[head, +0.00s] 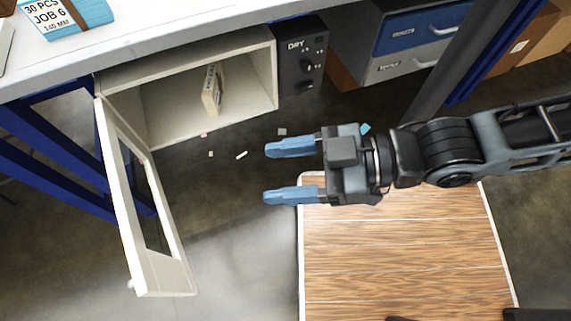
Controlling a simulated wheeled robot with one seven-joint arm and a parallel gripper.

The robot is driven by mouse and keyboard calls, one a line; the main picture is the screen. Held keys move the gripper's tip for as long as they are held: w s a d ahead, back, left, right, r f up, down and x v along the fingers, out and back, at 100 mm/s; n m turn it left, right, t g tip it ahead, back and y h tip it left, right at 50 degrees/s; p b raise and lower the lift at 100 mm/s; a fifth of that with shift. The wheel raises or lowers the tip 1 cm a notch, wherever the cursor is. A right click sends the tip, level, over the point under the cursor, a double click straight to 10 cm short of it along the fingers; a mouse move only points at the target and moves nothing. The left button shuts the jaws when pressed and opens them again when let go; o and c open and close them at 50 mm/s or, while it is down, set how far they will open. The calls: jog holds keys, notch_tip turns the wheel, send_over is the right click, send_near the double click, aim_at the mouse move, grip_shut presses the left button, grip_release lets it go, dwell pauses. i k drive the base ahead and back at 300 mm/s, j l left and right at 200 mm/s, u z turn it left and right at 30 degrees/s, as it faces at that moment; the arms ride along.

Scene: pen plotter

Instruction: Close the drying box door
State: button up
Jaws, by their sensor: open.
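The drying box (190,128) is a cream, open-fronted box under the table, with a dark control panel marked DRY (300,62) on its right side. Its door (123,200) is a cream frame with a window, hinged at the box's left edge. The door stands wide open, swung out toward the front, with a small knob (131,285) near its free end. A small upright item (212,88) stands inside the box. My gripper (285,172) is open and empty, its blue fingers pointing left. It is to the right of the door, apart from it, in front of the box.
The white tabletop (170,38) overhangs the box, with a blue job box (65,14) on it. Drawers (415,42) and a grey table leg (445,75) stand at right. A wood-topped surface (395,250) lies below my arm. Small scraps (242,155) litter the floor. Space between door and gripper looks clear.

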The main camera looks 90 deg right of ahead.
aim_at(153, 274)
jog(key=z, duration=0.3)
jog(key=j+z, duration=0.4)
jog(key=k+j+z, duration=0.1)
jog(key=j+z, duration=0.45)
jog(key=j, duration=1.3)
jog(key=i+j, duration=0.05)
